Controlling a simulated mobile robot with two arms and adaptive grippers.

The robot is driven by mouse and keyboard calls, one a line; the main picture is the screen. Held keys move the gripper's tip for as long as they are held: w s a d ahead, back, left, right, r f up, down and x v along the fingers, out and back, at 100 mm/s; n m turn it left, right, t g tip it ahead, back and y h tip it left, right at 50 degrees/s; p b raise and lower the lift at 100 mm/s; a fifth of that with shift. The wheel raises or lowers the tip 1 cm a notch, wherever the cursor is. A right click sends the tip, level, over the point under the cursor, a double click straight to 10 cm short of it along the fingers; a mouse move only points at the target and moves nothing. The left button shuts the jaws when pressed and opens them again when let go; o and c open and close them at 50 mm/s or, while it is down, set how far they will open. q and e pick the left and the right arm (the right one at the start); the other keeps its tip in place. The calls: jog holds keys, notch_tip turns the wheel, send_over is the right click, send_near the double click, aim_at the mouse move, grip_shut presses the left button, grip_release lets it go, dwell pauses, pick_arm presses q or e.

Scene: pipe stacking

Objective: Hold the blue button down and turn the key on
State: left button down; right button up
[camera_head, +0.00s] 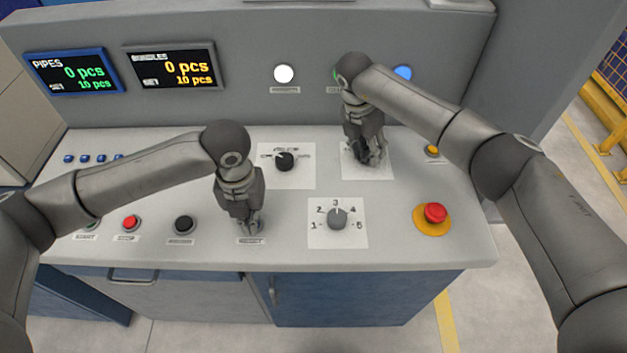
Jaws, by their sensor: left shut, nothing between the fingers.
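My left gripper (250,230) is shut and points down at the panel's front row, just above a label plate (250,241). Whatever control sits under its fingertips is hidden, so I cannot see a blue button there or whether one is pressed. My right gripper (372,158) points down over a white square plate (352,173) at the back right of the panel. Its dark fingers cover the middle of that plate. A key is not clearly visible there, and I cannot tell whether the fingers hold anything.
The panel also has a black rotary switch (285,161), a numbered dial (337,218), a red button (131,222), a black button (184,224) and a red emergency knob (435,212). Small blue buttons (84,158) sit at left. White (284,74) and blue (403,72) lamps are behind.

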pick_arm(q)
jog(key=shift+s+f, duration=0.3)
jog(key=shift+f, duration=0.05)
pick_arm(e)
jog(key=shift+d+r+v, duration=0.1)
jog(key=shift+d+v, duration=0.15)
jog(key=shift+v, duration=0.9)
jog(key=shift+d+r+v, duration=0.1)
jog(key=shift+d+v, duration=0.2)
jog(key=shift+v, duration=0.8)
jog(key=shift+d+v, duration=0.25)
jog(key=shift+v, duration=0.9)
pick_arm(q)
jog(key=shift+r, duration=0.1)
pick_arm(e)
jog(key=shift+w, duration=0.1)
pick_arm(q)
jog(key=r, duration=0.7)
jog(key=shift+w+r, duration=0.35)
pick_arm(e)
jog(key=shift+w+f, duration=0.1)
pick_arm(q)
jog(key=shift+r, duration=1.25)
